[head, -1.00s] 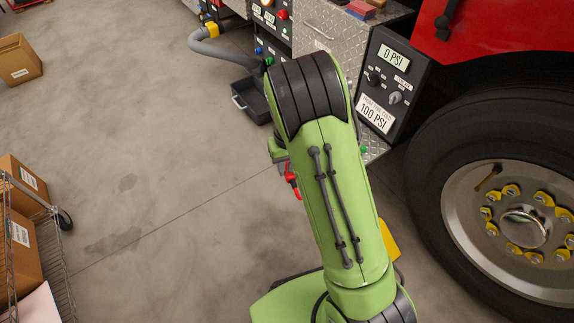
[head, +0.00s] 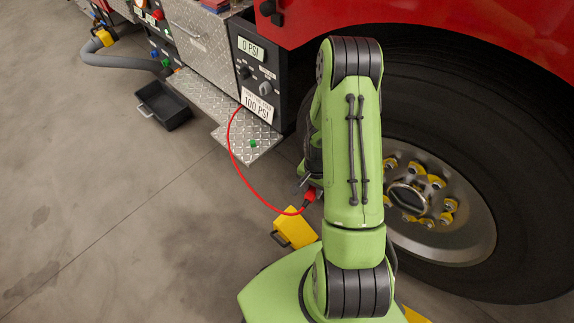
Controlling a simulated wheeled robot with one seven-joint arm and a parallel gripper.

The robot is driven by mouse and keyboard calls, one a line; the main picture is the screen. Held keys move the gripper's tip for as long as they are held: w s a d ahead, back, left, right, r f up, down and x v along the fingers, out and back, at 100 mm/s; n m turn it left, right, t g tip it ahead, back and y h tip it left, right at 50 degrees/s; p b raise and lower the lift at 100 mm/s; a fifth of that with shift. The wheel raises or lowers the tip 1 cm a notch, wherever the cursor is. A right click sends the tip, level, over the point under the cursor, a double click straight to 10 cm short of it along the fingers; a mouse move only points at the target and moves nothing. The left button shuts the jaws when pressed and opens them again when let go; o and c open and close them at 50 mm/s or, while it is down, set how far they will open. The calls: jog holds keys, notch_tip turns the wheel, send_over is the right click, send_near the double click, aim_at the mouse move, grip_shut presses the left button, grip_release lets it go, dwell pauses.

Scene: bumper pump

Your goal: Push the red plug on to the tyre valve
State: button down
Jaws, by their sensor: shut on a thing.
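The red plug (head: 310,194) is at the end of a thin red hose (head: 236,160), just left of my arm. The hose loops down from the pump panel (head: 258,75) to the plug. My gripper (head: 304,183) shows only in part at the arm's left edge, shut on the plug; my arm hides most of it. The large black tyre (head: 455,150) and its silver wheel (head: 470,235) with yellow-marked nuts stand to the right, apart from the plug. The tyre valve is not visible; my arm covers the wheel's left part.
A yellow chock (head: 296,228) lies on the floor below the plug. A black tray (head: 165,105) is on the floor. The red truck body (head: 420,30) overhangs the tyre. The left floor is clear.

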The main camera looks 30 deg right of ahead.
jog(key=s+d+m+p, duration=0.1)
jog(key=d+m, duration=0.1)
jog(key=d, duration=0.5)
jog(key=shift+d+f, duration=0.2)
jog(key=shift+f, duration=0.25)
jog(key=shift+r, duration=0.1)
dwell(0.3)
jog(key=shift+d+r, duration=0.15)
jog(key=shift+d, duration=0.1)
jog(key=shift+w+d, duration=0.15)
jog(key=shift+d, duration=0.2)
dwell(1.5)
jog(key=c, duration=0.7)
grip_release()
jog(key=shift+c, duration=0.2)
